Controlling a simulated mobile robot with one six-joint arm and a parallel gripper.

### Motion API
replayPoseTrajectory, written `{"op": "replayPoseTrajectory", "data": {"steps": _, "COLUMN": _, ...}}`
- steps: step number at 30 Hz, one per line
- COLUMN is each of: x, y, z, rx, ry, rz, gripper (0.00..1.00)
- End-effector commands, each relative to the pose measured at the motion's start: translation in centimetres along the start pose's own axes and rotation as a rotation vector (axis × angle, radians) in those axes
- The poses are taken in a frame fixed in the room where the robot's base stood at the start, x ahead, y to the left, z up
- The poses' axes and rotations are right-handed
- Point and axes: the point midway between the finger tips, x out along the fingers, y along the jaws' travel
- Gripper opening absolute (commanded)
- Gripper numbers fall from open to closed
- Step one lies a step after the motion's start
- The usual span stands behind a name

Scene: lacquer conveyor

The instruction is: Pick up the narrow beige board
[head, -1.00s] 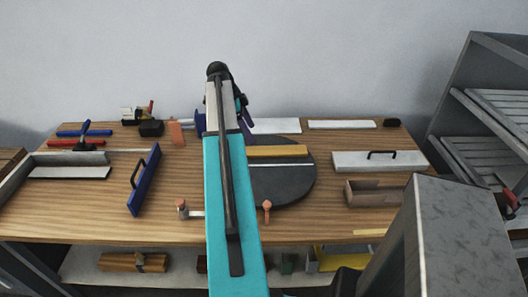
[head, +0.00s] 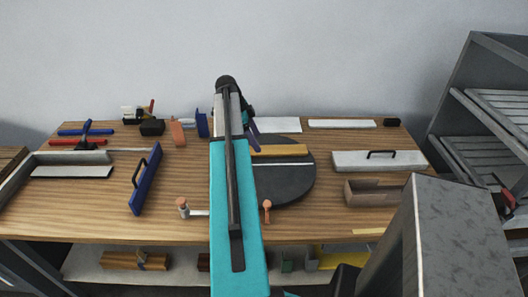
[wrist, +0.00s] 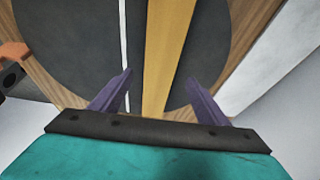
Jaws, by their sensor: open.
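The narrow beige board (head: 280,151), yellowish tan, lies on a dark round disc (head: 290,185) set in the workbench. In the wrist view the board (wrist: 166,50) runs lengthwise up the middle, between the two purple fingers. My gripper (wrist: 159,77) is open, with one finger on each side of the board and nothing between them in its grip. How high the fingertips are above the board is hard to tell. In the head view my arm hides the board's left end, and my gripper (head: 252,130) is mostly hidden behind it.
A thin white strip (head: 282,164) crosses the disc beside the board. White panels (head: 277,125) lie behind. A white panel with a black handle (head: 378,160) and a brown open box (head: 376,192) are at right. A blue handled piece (head: 145,180) stands at left.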

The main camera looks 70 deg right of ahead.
Motion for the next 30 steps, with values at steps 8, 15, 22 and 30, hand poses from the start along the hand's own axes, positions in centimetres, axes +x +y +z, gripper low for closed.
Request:
{"op": "replayPoseTrajectory", "data": {"steps": 8, "x": 2.2, "y": 0.2, "z": -0.6, "rx": 0.0, "ry": 0.0, "rz": 0.003, "gripper": 0.69}}
{"op": "replayPoseTrajectory", "data": {"steps": 15, "x": 4.3, "y": 0.1, "z": -0.7, "rx": 0.001, "ry": 0.0, "rz": 0.001, "gripper": 0.69}}
{"op": "replayPoseTrajectory", "data": {"steps": 22, "x": 4.9, "y": 0.1, "z": -0.6, "rx": 0.001, "ry": 0.0, "rz": 0.0, "gripper": 0.69}}
{"op": "replayPoseTrajectory", "data": {"steps": 30, "x": 4.9, "y": 0.1, "z": -0.7, "rx": 0.002, "ry": 0.0, "rz": 0.001, "gripper": 0.69}}
